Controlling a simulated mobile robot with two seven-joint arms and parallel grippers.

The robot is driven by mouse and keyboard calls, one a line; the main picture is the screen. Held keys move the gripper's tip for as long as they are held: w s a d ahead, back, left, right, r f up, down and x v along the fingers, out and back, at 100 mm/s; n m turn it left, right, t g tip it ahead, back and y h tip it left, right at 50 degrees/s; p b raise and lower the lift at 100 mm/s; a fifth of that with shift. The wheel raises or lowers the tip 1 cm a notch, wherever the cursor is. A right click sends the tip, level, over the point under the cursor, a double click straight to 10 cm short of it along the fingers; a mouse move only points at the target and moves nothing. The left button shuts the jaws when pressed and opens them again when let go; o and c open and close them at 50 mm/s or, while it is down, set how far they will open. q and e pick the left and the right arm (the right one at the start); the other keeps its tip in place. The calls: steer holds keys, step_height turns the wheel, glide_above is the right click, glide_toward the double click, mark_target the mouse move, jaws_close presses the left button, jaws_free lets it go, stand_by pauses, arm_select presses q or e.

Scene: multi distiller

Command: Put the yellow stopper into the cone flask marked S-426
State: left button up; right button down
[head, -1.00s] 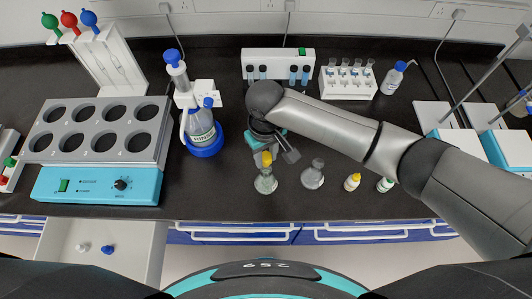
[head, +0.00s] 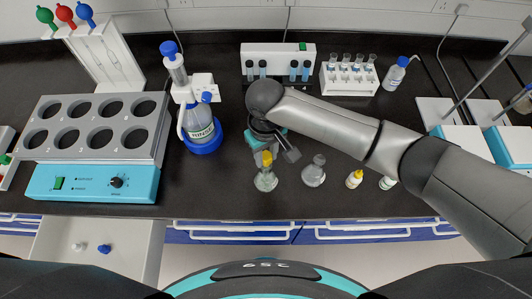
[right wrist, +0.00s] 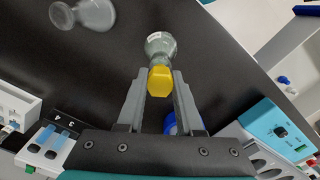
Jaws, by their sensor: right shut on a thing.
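The yellow stopper (head: 267,158) is between the fingertips of my right gripper (head: 270,153), which is shut on it. The stopper is right at the mouth of a clear cone flask (head: 265,181) standing on the black bench. In the right wrist view the stopper (right wrist: 161,82) overlaps the neck of that flask (right wrist: 160,45), between the two fingers (right wrist: 161,90). I cannot tell whether it is seated in the neck or just above it. A pale label shows on the flask but is too small to read. A second cone flask (head: 314,172) stands to its right. My left gripper is not in view.
An open drawer (head: 140,245) juts out front left. Tube racks (head: 347,77) stand behind.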

steer(key=shift+p, duration=0.8)
stand_by(0.9)
steer(key=shift+f+b, duration=0.55)
steer(key=shift+f, duration=0.35)
stand_by(0.6)
steer(key=shift+c, duration=2.4)
jaws_free()
steer(key=shift+r, duration=0.1)
step_height(320, 180, up, 15)
steer(key=p, duration=0.1)
steer(key=shift+s, duration=0.1)
